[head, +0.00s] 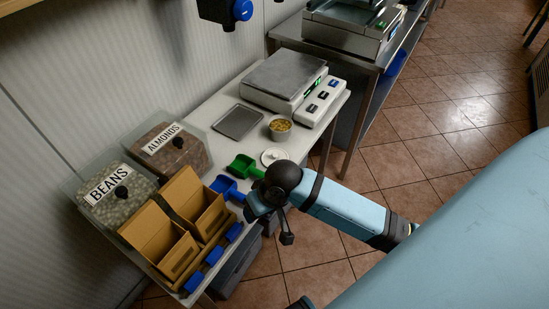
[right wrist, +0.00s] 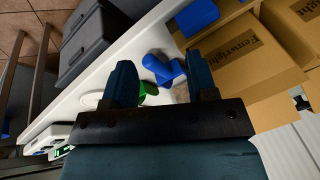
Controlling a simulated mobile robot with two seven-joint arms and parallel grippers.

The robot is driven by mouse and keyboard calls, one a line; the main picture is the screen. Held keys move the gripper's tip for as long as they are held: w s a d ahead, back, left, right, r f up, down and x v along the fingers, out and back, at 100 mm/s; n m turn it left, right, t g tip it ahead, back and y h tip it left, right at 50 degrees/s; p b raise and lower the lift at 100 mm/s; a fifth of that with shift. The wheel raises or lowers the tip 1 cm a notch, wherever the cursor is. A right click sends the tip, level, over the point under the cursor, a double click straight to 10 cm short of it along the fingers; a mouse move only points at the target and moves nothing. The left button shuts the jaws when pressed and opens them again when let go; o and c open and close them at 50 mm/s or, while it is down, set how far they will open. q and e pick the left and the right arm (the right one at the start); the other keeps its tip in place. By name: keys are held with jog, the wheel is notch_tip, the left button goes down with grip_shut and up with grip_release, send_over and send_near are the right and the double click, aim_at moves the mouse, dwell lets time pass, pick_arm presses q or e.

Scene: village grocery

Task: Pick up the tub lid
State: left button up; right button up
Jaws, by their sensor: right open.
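The tub lid (head: 274,156), a round white disc with a small knob, lies on the white table in the head view, just in front of the small tub (head: 280,127) with yellowish contents. In the right wrist view a pale disc edge (right wrist: 92,99), probably the lid, shows beside the left finger, partly hidden. My right gripper (head: 255,206) is at the table's front edge, nearer the scoops than the lid. In the right wrist view its two fingers (right wrist: 162,82) are apart with nothing held between them. My left gripper is not in view.
A green scoop (head: 245,167) and a blue scoop (head: 228,187) lie near my right gripper. Brown boxes (head: 160,240) and the beans (head: 118,190) and almonds (head: 172,150) bins fill the near left. A metal tray (head: 237,122) and a scale (head: 285,76) stand behind.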

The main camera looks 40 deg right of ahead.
jog(key=w+d+m+g+h, duration=0.1)
jog(key=w+d+m, duration=0.4)
jog(key=w, duration=0.5)
notch_tip(320, 180, up, 6)
jog(key=m+g+h, duration=0.2)
jog(key=m, duration=0.3)
send_over(275, 154)
notch_tip(275, 154, down, 7)
jog(key=shift+s+a+f+b, duration=0.1)
jog(key=shift+s+f+b, duration=0.1)
jog(key=shift+b, duration=0.55)
jog(key=shift+w+f, duration=0.1)
jog(key=shift+f, duration=0.4)
notch_tip(275, 154, down, 5)
jog(key=shift+w+f+b, duration=0.1)
jog(key=shift+b, duration=0.2)
jog(key=shift+c, duration=0.2)
grip_shut()
